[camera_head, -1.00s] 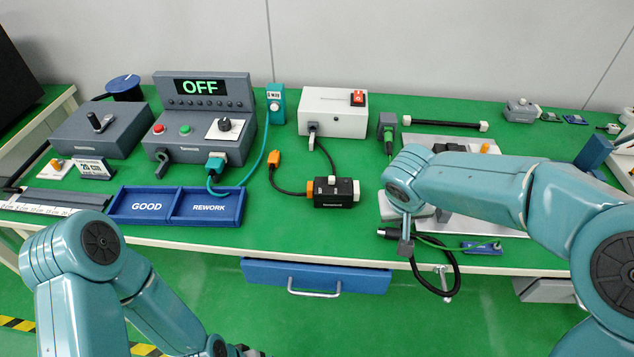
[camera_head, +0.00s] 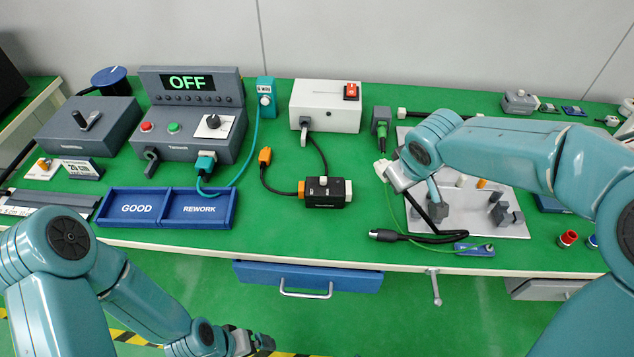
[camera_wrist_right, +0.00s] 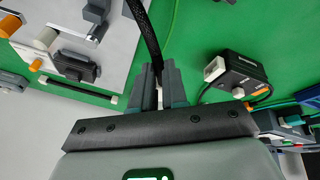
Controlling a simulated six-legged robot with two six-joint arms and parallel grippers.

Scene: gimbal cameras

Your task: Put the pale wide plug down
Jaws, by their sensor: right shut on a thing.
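The pale wide plug (camera_head: 382,168) shows at the tip of my right gripper (camera_head: 388,172), over the green table just left of the light grey board. In the right wrist view, the fingers of my right gripper (camera_wrist_right: 161,84) are shut on it; only a small pale part (camera_wrist_right: 160,98) shows between them. A black braided cable (camera_wrist_right: 145,30) runs from there. I cannot tell whether the plug touches the table. My left gripper (camera_head: 252,341) is low in front of the table, dark and partly blurred; its opening is unclear.
A black box with a pale socket (camera_head: 325,192) stands left of the right gripper. A green-tipped connector (camera_head: 381,128) is just behind. The light grey board (camera_head: 480,222) with grey blocks lies right. Green table between is clear.

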